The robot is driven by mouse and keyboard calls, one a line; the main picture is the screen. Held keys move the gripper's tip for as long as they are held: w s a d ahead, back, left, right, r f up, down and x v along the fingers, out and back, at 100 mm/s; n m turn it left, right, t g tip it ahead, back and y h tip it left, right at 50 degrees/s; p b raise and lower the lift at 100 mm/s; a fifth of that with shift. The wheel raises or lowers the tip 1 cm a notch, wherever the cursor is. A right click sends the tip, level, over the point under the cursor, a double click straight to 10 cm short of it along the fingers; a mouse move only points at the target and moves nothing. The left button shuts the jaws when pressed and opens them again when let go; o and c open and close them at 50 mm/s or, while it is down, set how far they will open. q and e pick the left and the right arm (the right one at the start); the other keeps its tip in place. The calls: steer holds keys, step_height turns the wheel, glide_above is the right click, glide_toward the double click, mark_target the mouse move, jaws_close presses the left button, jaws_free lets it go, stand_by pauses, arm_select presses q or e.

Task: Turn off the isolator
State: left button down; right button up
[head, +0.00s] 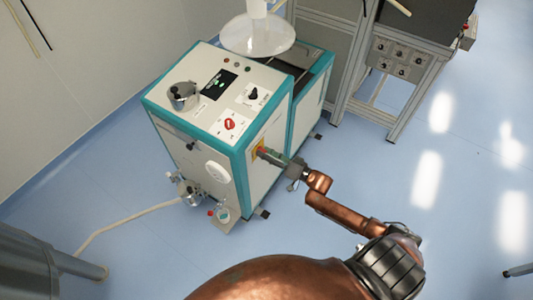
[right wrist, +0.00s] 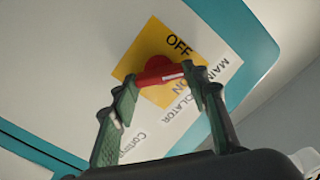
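The isolator is a red rotary handle (right wrist: 163,74) on a yellow plate (right wrist: 146,49) marked OFF and ON, on the side panel of the white and teal machine. In the right wrist view the red handle lies across the gap between the two green fingers of my right gripper (right wrist: 161,88). The fingertips meet its two ends, and the right one partly covers it. My left gripper is not in view.
The machine's top (head: 207,103) carries a screen, a red knob (head: 229,125), a black knob and a metal cup (head: 183,96). A white round funnel (head: 257,36) stands above. A frame with a control box (head: 397,57) is behind.

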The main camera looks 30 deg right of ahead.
steer(key=c, duration=0.6)
steer(key=shift+n, duration=0.4)
steer(key=n+p, duration=0.1)
steer(key=n, duration=0.1)
steer(key=shift+r+n+p, duration=0.1)
steer(key=shift+n+p, duration=0.2)
steer(key=shift+n, duration=0.1)
steer(key=shift+a+n+p, duration=0.1)
steer(key=shift+n+p, duration=0.3)
steer(key=shift+n, duration=1.4)
steer(key=o, duration=1.1)
steer(key=shift+o, duration=0.2)
